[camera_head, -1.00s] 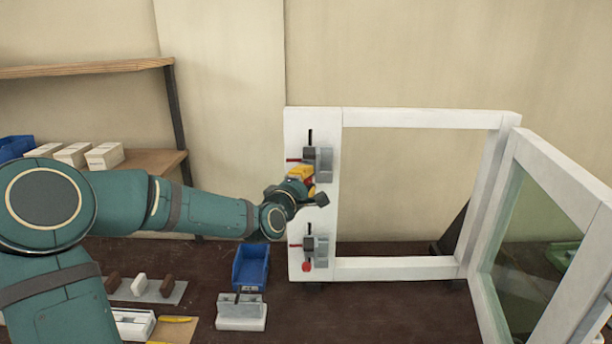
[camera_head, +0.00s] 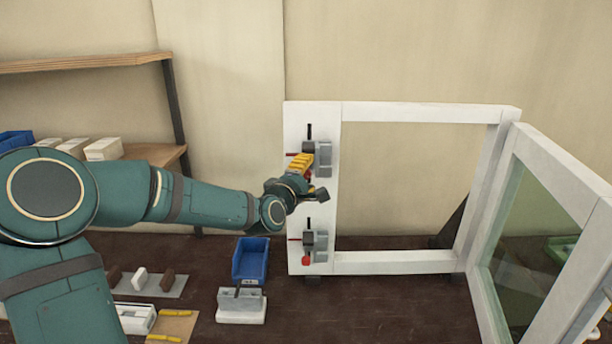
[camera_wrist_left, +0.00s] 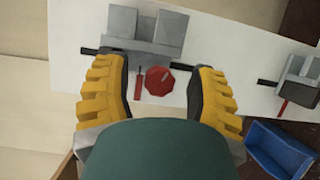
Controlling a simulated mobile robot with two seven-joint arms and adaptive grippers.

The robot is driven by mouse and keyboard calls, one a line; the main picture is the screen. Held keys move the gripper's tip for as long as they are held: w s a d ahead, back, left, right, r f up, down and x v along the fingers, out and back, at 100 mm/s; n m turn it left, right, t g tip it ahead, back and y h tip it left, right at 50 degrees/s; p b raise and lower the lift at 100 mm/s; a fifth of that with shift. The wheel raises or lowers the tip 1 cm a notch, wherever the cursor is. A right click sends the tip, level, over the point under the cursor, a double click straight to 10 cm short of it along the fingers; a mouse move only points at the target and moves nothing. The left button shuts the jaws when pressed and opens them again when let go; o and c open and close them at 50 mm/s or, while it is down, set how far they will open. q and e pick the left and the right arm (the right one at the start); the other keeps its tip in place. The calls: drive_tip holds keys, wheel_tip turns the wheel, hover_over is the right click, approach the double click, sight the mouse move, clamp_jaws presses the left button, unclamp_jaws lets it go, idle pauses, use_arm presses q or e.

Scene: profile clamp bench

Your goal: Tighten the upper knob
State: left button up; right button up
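The upper clamp (camera_head: 319,155) is a grey block on the left upright of the white frame (camera_head: 420,116). Its red knob (camera_wrist_left: 159,80) shows in the left wrist view between my spread yellow fingers, touching neither. My left gripper (camera_head: 302,163) is at the upper clamp in the head view; in the left wrist view it is open (camera_wrist_left: 160,88). A red rod (camera_wrist_left: 138,84) lies beside the knob. The lower clamp (camera_head: 314,241), with its red knob (camera_head: 307,261), sits lower on the same upright. My right gripper is not in view.
A hinged glazed panel (camera_head: 525,240) stands open at the right. A blue bin (camera_head: 250,261) and a grey-white block (camera_head: 241,306) are on the dark bench (camera_head: 390,305) below my left arm. A wooden shelf (camera_head: 80,65) is at the far left.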

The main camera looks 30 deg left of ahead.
use_arm(q)
drive_tip(key=s+d, duration=0.1)
drive_tip(key=s, duration=1.1)
drive_tip(key=shift+d, duration=0.25)
idle(0.5)
